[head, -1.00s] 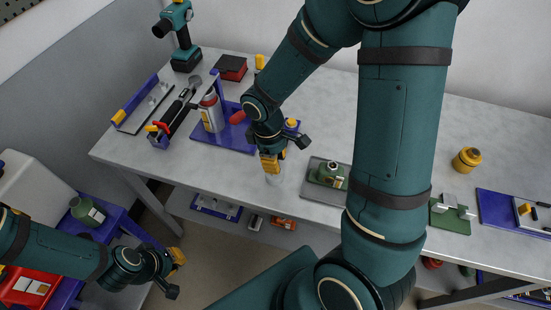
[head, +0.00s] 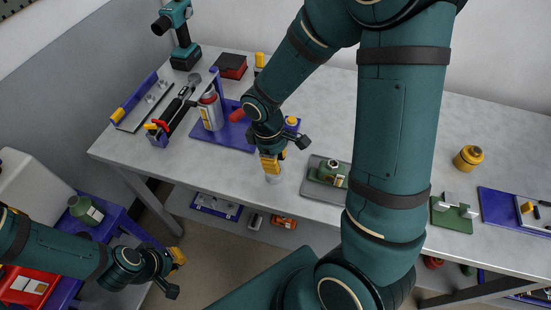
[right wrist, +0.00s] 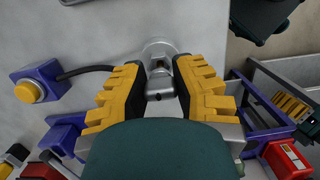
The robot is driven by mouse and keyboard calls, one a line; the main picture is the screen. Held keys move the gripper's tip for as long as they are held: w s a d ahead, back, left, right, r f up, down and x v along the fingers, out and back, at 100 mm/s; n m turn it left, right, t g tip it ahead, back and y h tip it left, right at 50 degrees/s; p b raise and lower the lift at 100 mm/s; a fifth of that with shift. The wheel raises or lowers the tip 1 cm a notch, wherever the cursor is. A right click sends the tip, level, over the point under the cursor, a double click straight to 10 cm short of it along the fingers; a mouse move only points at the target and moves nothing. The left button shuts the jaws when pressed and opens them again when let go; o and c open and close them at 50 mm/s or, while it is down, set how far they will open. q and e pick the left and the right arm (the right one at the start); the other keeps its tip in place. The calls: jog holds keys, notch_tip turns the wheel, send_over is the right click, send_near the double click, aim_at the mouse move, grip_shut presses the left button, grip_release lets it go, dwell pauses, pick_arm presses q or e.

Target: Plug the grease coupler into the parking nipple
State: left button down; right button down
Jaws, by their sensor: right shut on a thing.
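My right gripper (head: 270,162) points down over the front part of the bench. In the right wrist view its yellow fingers (right wrist: 158,85) are shut on a grey metal cylindrical piece, which I take to be the grease coupler (right wrist: 157,82). Just beyond it is a round pale metal fitting (right wrist: 157,50), perhaps the parking nipple. I cannot tell whether the two are joined or only lined up. A black hose (right wrist: 88,71) runs from near this fitting toward a blue block. My left gripper (head: 175,270) hangs off the bench at lower left; its finger gap is unclear.
The blue block with a yellow button (right wrist: 30,90) lies left in the wrist view. The back middle is clear.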

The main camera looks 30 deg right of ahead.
jog(key=shift+f+b, duration=0.6)
jog(key=shift+f, duration=0.2)
jog(key=c, duration=0.8)
grip_release()
jog(key=shift+r, duration=0.1)
jog(key=r, duration=0.4)
jog(key=w+r, duration=0.1)
jog(key=r, duration=0.3)
jog(key=a+r, duration=0.1)
jog(key=r, duration=0.2)
jog(key=shift+w+r, duration=0.3)
jog(key=shift+r, duration=0.1)
